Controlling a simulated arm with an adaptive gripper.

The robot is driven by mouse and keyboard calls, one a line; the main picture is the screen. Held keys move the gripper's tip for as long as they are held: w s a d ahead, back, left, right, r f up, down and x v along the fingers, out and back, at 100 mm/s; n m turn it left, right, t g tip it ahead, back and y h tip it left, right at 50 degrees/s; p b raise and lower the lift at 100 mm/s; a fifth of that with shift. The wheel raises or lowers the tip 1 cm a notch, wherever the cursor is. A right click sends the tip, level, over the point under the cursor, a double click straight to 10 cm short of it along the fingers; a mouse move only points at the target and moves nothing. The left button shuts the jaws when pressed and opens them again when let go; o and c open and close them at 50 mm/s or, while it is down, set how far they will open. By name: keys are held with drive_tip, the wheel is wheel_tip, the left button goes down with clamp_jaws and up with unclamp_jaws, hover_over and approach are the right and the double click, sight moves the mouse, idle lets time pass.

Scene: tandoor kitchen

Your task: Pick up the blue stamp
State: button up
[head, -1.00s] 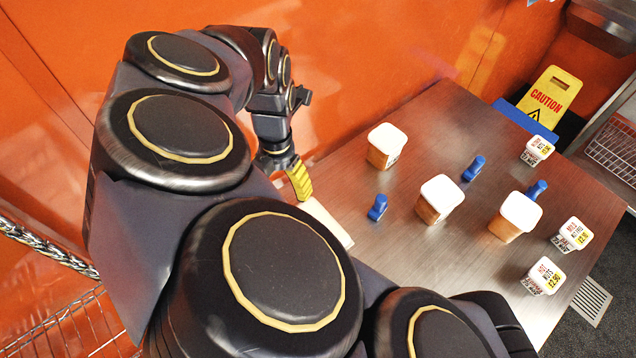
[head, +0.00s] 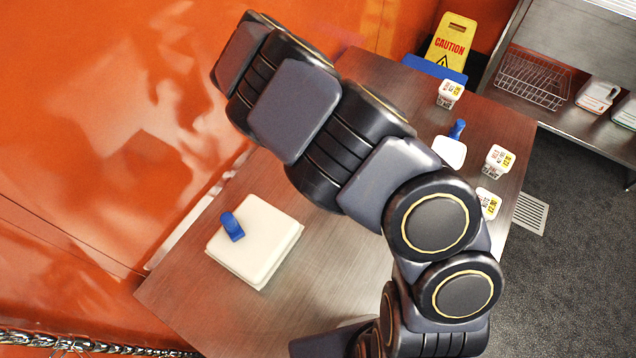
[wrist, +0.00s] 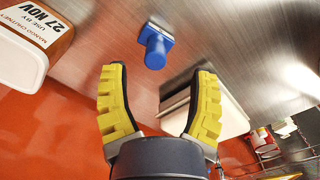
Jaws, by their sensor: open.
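In the wrist view a blue stamp (wrist: 155,47) sits on the steel table, beyond the fingertips and roughly in line with the gap between them. My gripper (wrist: 158,85) has its two yellow fingers spread apart with nothing between them. The stamp is apart from both fingers. In the head view my arm hides the gripper and the middle of the table. A blue stamp (head: 232,227) stands on a white slab (head: 262,240) at the left, and another blue stamp (head: 458,129) shows beside a white-lidded tub (head: 450,153). I cannot match the wrist-view stamp to these.
A mango chutney tub (wrist: 40,30) stands left of the fingers in the wrist view. A pale block (wrist: 205,105) lies behind the right finger. Small labelled tubs (head: 499,160) stand along the table's right side. The table's (head: 190,300) front left is bare.

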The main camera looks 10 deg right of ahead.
drive_tip(key=shift+w+a+f, duration=0.1)
drive_tip(key=shift+w+f, duration=0.05)
drive_tip(key=shift+f, duration=1.4)
drive_tip(key=shift+w+f, duration=0.1)
drive_tip(key=shift+f, duration=1.4)
clamp_jaws()
